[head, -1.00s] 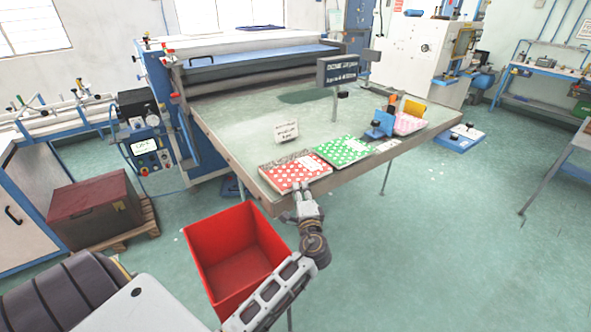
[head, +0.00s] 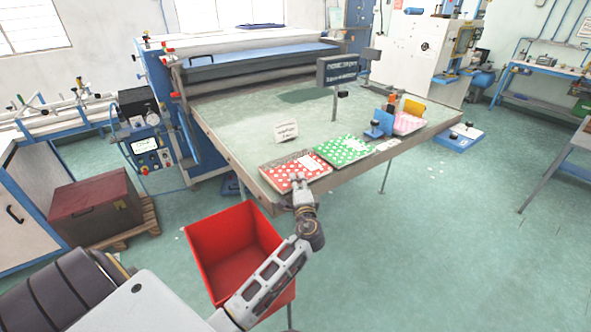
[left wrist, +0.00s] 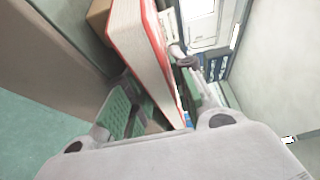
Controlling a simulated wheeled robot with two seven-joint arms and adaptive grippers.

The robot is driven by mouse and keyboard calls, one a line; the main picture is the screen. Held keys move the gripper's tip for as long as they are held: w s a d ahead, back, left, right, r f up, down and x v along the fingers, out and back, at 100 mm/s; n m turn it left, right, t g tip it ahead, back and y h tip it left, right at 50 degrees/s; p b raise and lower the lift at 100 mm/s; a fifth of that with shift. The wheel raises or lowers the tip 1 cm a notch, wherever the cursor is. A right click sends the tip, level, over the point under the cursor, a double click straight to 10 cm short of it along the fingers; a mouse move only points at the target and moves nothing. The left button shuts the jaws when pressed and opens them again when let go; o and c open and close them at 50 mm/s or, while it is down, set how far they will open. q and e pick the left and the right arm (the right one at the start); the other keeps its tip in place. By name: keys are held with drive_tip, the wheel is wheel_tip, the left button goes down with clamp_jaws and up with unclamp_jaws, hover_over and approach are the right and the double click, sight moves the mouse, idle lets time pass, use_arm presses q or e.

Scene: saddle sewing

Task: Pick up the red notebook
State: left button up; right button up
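The red notebook (head: 295,171), with white dots and a pale label, lies flat at the near left edge of the table (head: 232,150). My left gripper (head: 300,187) is at its near edge in the head view. In the left wrist view the notebook (left wrist: 140,45) shows its red cover and thick pale pages, reaching between the two spread fingers of the left gripper (left wrist: 165,85). The fingers look open around it; firm contact on both sides does not show. My right gripper is not in view.
A green dotted notebook (head: 345,150) lies just right of the red one. A small white sign (head: 286,132) stands behind. A pink dotted notebook (head: 406,124) and blue holder (head: 381,122) are farther right. A red bin (head: 215,240) stands below the table's near edge.

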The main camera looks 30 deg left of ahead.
sight(295, 169)
use_arm(q)
drive_tip(key=x, duration=0.3)
drive_tip(key=shift+r+p, duration=0.1)
drive_tip(key=shift+p, duration=0.25)
drive_tip(key=shift+w+a, duration=0.2)
drive_tip(key=shift+a, duration=0.15)
clamp_jaws()
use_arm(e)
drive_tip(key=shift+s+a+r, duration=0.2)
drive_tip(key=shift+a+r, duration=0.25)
